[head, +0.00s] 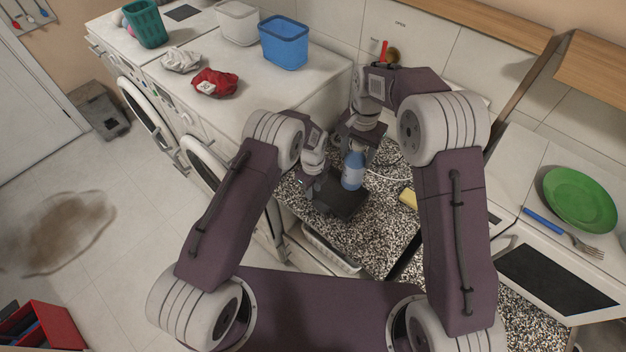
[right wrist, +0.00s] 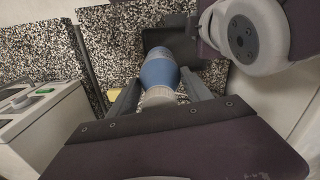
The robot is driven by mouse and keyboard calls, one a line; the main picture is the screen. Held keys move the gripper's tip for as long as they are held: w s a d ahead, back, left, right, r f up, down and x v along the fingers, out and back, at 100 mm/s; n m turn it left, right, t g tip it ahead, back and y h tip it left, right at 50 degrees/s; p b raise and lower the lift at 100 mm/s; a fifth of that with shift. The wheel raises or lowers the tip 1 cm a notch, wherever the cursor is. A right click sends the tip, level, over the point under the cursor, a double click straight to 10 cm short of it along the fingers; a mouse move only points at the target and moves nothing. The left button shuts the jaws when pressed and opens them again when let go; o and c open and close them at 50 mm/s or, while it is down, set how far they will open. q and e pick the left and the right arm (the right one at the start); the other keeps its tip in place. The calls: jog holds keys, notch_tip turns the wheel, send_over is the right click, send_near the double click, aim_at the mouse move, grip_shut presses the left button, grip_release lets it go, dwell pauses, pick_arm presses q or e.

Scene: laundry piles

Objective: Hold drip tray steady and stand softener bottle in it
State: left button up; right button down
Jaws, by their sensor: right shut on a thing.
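The blue softener bottle (head: 353,172) is upright over the far part of the dark drip tray (head: 348,203) on the speckled counter. I cannot tell whether its base touches the tray. My right gripper (head: 356,146) is shut on the bottle from above. In the right wrist view the bottle (right wrist: 159,72) and its pale cap sit between my right gripper's fingers (right wrist: 160,92), with the tray (right wrist: 172,36) beyond. My left gripper (head: 317,189) is low at the tray's left side. Its fingertips are too dark and small to tell whether they grip the rim.
A yellow sponge-like block (head: 408,198) lies on the counter right of the tray. Washing machines at left carry a blue bin (head: 284,43), a red cloth (head: 214,83) and a white cloth (head: 181,60). A green plate (head: 580,200) and a fork (head: 563,232) are at right.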

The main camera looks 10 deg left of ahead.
pick_arm(q)
jog(key=shift+f, duration=0.85)
grip_shut()
dwell(0.8)
